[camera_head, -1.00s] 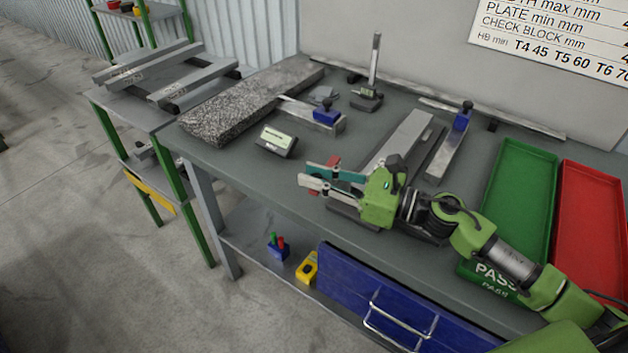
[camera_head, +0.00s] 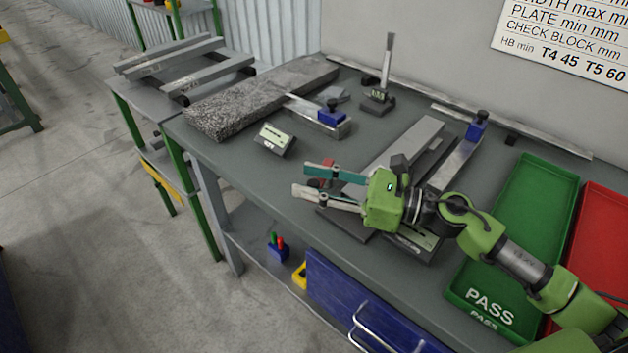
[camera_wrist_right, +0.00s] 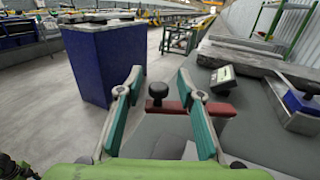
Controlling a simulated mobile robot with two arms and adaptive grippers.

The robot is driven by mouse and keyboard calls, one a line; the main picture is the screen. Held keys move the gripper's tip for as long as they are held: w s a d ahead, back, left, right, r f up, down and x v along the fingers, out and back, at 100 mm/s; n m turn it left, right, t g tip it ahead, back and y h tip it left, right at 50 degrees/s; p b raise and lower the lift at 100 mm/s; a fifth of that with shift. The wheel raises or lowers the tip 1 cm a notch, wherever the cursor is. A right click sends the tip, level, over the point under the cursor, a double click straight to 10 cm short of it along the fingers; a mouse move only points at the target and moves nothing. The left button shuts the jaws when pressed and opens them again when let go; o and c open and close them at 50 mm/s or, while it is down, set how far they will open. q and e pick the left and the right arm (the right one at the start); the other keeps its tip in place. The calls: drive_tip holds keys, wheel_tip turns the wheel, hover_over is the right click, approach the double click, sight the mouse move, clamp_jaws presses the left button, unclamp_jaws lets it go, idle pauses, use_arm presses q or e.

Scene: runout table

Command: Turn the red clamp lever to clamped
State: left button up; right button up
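The red clamp lever (camera_wrist_right: 205,108) is a short red bar with a black ball knob (camera_wrist_right: 157,91) at its left end in the right wrist view. The knob shows between the two fingers of my right gripper (camera_wrist_right: 160,76), and the right finger crosses in front of the bar. I cannot tell whether a finger touches it. In the head view a small part of the red lever (camera_head: 328,166) shows behind the upper finger. My right gripper (camera_head: 300,180) is open there, its fingers pointing left over the bench. The clamp's base is mostly hidden beneath my gripper. My left gripper is out of view.
A small display box (camera_head: 274,140) and a blue-topped gauge (camera_head: 332,115) stand behind the gripper. A granite slab (camera_head: 225,110) lies at the back left. A green PASS tray (camera_head: 530,205) and a red tray (camera_head: 600,235) are at the right. The bench's front left is clear.

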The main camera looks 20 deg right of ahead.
wheel_tip(320, 180, up, 10)
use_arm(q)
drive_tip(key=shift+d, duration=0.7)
